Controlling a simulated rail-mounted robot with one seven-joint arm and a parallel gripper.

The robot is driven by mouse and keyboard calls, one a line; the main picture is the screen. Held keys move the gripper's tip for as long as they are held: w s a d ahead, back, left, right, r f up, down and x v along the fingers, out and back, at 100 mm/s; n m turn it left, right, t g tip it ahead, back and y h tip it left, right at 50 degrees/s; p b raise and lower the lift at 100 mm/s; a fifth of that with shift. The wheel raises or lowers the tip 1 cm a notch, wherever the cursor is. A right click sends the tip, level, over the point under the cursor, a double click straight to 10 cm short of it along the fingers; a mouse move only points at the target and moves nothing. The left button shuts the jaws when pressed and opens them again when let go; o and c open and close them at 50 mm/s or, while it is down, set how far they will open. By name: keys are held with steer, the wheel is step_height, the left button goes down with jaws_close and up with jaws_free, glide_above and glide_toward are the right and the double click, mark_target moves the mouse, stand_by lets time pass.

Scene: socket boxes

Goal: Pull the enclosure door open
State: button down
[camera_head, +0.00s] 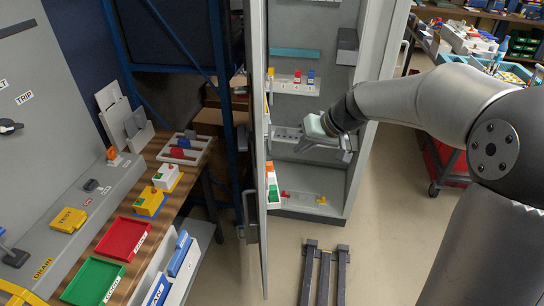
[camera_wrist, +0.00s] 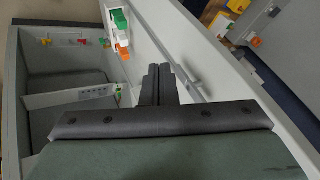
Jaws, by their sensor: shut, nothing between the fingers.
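The enclosure (camera_head: 375,95) is a tall grey cabinet, and its inside shows. Its door (camera_head: 257,120) stands open, seen nearly edge-on in the head view, with a handle (camera_head: 250,214) on its outer side. My gripper (camera_head: 299,147) is between the door's inner side and the cabinet interior, fingers towards the door. In the wrist view the dark fingers (camera_wrist: 158,72) are together and empty, beside the door's inner face (camera_wrist: 193,60). Whether they touch the door I cannot tell. The handle is not seen in the wrist view.
Small coloured parts (camera_head: 272,183) sit on the door's inner side. A wooden bench (camera_head: 150,205) with red (camera_head: 122,238) and green trays (camera_head: 92,282) stands left of the door. A dark floor stand (camera_head: 325,272) is in front.

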steer(key=w+a+f+p, duration=0.1)
steer(key=a+f+p, duration=0.2)
steer(key=a+f, duration=0.2)
steer(key=shift+a+f, duration=0.3)
steer(key=shift+a, duration=1.05)
steer(key=shift+w, duration=0.1)
